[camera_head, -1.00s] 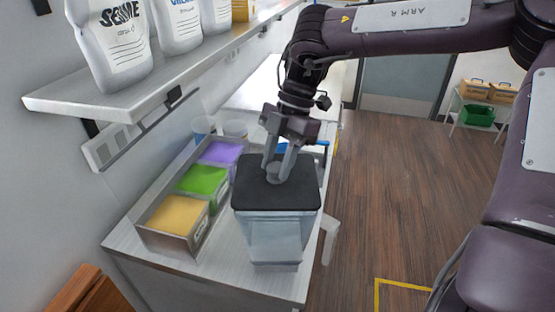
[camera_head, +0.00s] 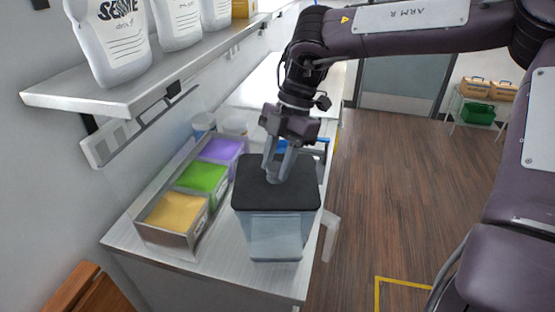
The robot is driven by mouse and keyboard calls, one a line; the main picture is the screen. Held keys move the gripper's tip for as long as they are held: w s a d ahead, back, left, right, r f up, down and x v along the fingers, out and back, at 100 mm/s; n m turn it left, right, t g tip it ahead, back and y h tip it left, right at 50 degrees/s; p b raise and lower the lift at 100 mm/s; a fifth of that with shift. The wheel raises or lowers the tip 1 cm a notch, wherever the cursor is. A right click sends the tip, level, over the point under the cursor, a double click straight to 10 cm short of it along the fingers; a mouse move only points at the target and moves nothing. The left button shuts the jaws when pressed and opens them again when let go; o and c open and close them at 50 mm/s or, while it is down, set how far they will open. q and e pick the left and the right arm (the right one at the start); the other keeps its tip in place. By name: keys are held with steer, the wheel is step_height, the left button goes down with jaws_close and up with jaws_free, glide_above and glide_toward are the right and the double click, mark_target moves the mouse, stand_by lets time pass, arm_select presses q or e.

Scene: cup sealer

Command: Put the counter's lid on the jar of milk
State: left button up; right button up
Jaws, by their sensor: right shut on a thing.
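The dark square lid (camera_head: 262,197) is over the top of the jar of milk (camera_head: 275,232), a pale grey-blue see-through container with a handle on its right side. The jar stands upright on the counter near its right edge. The lid looks level and lines up with the jar's mouth; I cannot tell from above whether it is fully seated. My right gripper (camera_head: 273,176) points down and is shut on the lid's small top knob, which its fingers partly hide. The milk inside is hidden by the lid. My left gripper is out of view.
A wall shelf (camera_head: 128,92) with white bottles juts out at upper left. The counter (camera_head: 225,264) in front is bare.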

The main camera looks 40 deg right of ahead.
steer(key=shift+f, duration=0.15)
steer(key=o, duration=1.6)
steer(key=shift+c, duration=0.2)
steer(key=shift+r+p, duration=2.7)
steer(key=shift+r, duration=0.85)
